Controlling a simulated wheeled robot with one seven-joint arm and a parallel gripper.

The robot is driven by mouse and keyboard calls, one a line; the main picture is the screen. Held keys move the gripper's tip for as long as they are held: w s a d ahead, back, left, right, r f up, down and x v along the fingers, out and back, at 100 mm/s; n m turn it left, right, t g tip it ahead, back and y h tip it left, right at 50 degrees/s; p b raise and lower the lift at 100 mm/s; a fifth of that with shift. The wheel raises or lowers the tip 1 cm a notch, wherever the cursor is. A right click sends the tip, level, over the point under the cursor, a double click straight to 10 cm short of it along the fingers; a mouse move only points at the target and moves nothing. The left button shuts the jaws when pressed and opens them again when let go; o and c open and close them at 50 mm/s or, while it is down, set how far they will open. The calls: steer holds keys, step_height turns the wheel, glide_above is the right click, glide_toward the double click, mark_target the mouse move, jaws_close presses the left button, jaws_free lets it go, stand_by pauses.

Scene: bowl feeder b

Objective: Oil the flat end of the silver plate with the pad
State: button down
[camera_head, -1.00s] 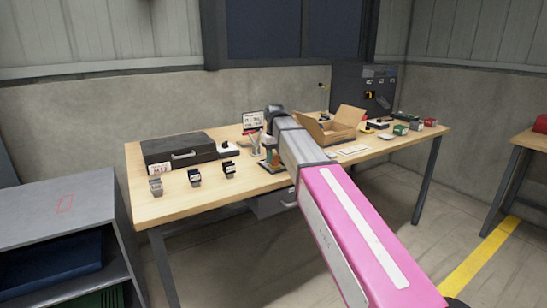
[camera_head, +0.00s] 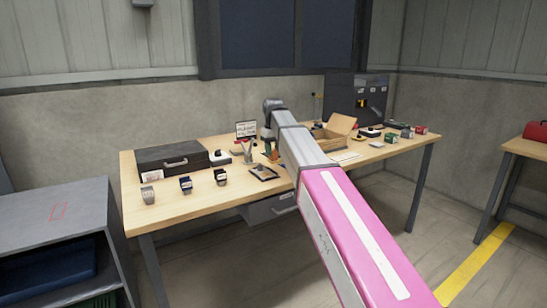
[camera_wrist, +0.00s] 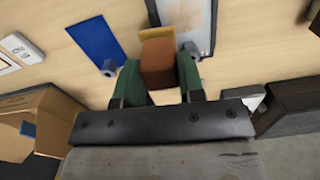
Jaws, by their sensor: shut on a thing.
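My gripper (camera_wrist: 157,82) has green fingers shut on a brown block with a yellowish strip at its far end, which I take to be the pad (camera_wrist: 158,61). In the head view my gripper (camera_head: 270,152) is above the middle of the table, and the pad is too small to make out clearly. In the wrist view a pale grey panel with a dark rim (camera_wrist: 190,18), possibly the silver plate or its holder, lies just beyond the pad. The pad's end overlaps its near edge in the picture; I cannot tell whether they touch. A dark-rimmed flat item (camera_head: 263,173) lies near the table's front edge.
A black case (camera_head: 172,158) stands on the left of the wooden table (camera_head: 160,215), with several small labelled boxes in front. An open carton (camera_head: 332,134) is right of my gripper. A blue flat item (camera_wrist: 92,38) lies left of the pad in the wrist view.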

steer(key=shift+r, duration=0.95)
